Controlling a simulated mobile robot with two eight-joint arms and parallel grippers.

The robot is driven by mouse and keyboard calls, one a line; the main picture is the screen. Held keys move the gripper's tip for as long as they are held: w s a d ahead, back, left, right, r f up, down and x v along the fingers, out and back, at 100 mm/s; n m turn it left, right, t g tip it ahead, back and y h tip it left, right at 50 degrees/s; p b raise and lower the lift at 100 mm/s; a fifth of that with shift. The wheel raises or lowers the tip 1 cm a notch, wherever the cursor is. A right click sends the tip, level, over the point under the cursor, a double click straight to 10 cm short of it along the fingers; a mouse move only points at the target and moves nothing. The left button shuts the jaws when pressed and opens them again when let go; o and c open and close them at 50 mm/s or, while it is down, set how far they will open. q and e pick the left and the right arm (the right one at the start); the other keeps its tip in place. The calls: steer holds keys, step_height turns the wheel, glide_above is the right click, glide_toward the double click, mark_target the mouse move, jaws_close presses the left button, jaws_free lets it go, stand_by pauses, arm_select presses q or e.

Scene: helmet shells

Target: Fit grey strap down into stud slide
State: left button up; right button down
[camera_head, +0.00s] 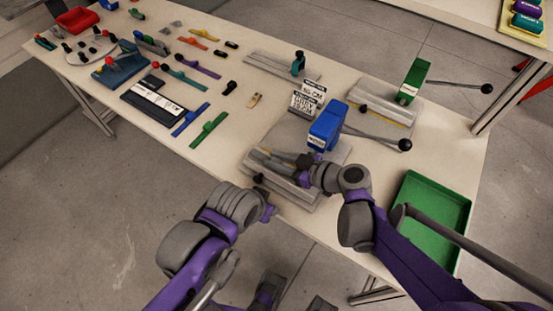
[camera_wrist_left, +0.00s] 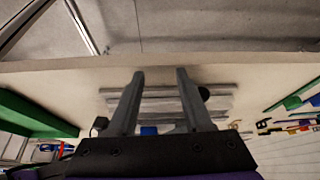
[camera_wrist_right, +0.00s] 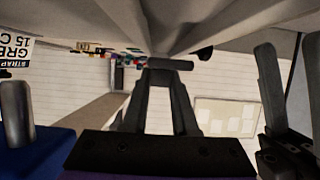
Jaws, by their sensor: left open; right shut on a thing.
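In the right wrist view the fingers (camera_wrist_right: 168,75) are shut on a short grey piece, apparently the grey strap (camera_wrist_right: 172,63). The strap is too small and covered to make out in the head view. I cannot tell whether it touches the slide.
The blue press (camera_head: 326,128) with a ball-ended lever stands behind the slide. A green press (camera_head: 412,80) is farther back. A green tray (camera_head: 437,205) lies to the right. Several coloured straps, a black-and-white box (camera_head: 155,103) and a red bin (camera_head: 77,20) are on the left.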

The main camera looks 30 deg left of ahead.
steer(key=shift+f+b, duration=0.65)
steer(key=shift+f, duration=0.05)
stand_by(0.5)
steer(key=shift+r, duration=0.15)
steer(key=shift+r+p, duration=0.3)
steer(key=shift+f+b, duration=0.35)
steer(key=shift+b, duration=0.05)
stand_by(1.7)
steer(key=shift+s+f, duration=0.15)
steer(key=shift+r, duration=0.35)
stand_by(0.5)
stand_by(1.2)
